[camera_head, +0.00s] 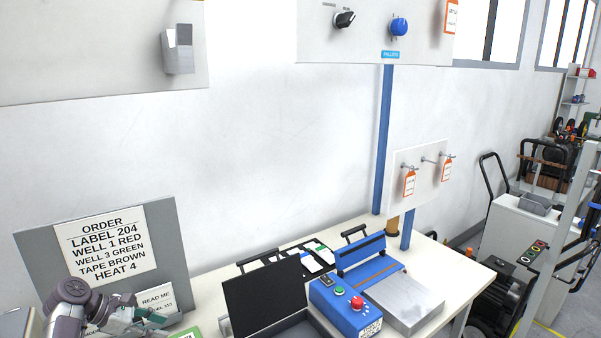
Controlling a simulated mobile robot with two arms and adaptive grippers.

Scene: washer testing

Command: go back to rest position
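Part of my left arm shows at the bottom left of the head view, in front of the grey order board (185,255). My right arm and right gripper are not in view.
A white table (465,268) carries a black open-lidded case (265,300), a blue machine (345,308) with red and green buttons, and a blue-and-silver press (405,295). Blue posts (384,140) hold panels above. Carts and equipment stand at the right.

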